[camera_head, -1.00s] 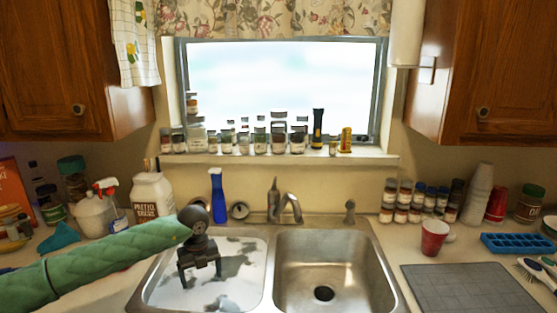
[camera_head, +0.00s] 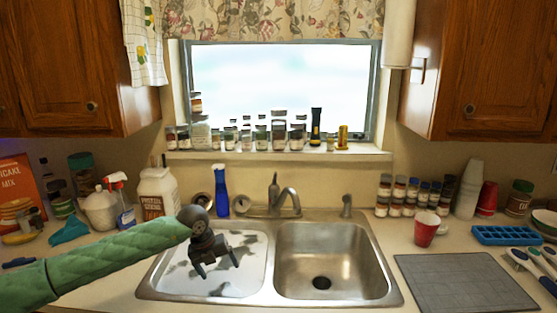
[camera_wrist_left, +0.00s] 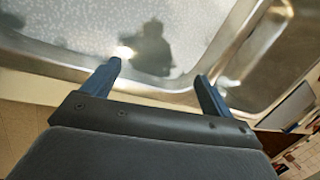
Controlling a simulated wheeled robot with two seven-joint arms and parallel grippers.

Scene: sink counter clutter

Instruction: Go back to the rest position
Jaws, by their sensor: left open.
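My left gripper (camera_head: 218,268) hangs over the left basin (camera_head: 255,281) of the steel sink, with its green-sleeved arm coming in from the left. Its two fingers are apart and nothing is between them. In the left wrist view the open fingers (camera_wrist_left: 158,78) point toward the sink basin, and a dark shadow lies on the pale basin floor. My right gripper does not show in either view.
The right basin (camera_head: 322,255) is empty. A white jug (camera_head: 158,190) is behind my arm. A red cup (camera_head: 425,231) and grey mat (camera_head: 462,284) are at right.

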